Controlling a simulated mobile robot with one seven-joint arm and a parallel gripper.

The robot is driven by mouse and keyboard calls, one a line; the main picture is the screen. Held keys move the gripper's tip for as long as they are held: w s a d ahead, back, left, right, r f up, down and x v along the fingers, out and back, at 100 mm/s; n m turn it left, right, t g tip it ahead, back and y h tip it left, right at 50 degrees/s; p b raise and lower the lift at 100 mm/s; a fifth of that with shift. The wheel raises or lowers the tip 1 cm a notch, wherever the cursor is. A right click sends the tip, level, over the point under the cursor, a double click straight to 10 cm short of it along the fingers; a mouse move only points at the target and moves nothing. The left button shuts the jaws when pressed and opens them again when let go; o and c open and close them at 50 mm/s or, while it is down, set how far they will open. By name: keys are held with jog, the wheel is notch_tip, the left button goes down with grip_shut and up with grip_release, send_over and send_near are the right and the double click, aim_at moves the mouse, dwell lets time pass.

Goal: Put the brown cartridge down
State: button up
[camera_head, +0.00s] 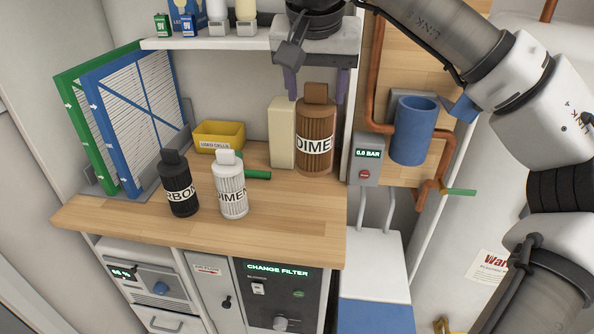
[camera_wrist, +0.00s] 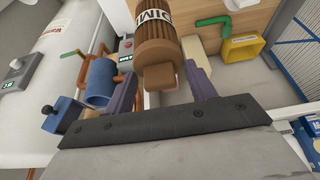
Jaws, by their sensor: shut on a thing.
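The brown ribbed cartridge (camera_head: 315,145) is upright at the back right of the wooden counter (camera_head: 290,225), its label partly readable. Whether its base touches the counter is unclear. My gripper (camera_head: 315,95) comes from above, its two purple fingers on either side of the brown cap. In the wrist view, my gripper (camera_wrist: 163,85) is shut on the cartridge by its cap, and the cartridge (camera_wrist: 157,42) extends away from the fingers.
A black cartridge (camera_head: 179,187) and a white cartridge (camera_head: 231,188) stand on the counter's left half. A cream block (camera_head: 281,132) is close beside the brown cartridge. A yellow bin (camera_head: 218,137), green handle (camera_head: 256,174) and blue cup (camera_head: 412,132) are nearby. The counter's front right is clear.

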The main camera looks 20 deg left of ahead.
aim_at(313, 137)
notch_tip(313, 137, down, 14)
jog(key=shift+r+p, duration=0.1)
jog(key=shift+p, duration=0.5)
jog(key=shift+f, duration=0.35)
jog(key=shift+f+b, duration=0.15)
jog(key=shift+b, duration=0.15)
jog(key=o, duration=1.5)
jog(key=shift+r, duration=0.5)
jog(key=v, duration=1.1)
jog(key=shift+s+r+b, duration=0.1)
jog(key=shift+r+b, duration=0.15)
jog(key=shift+b, duration=0.15)
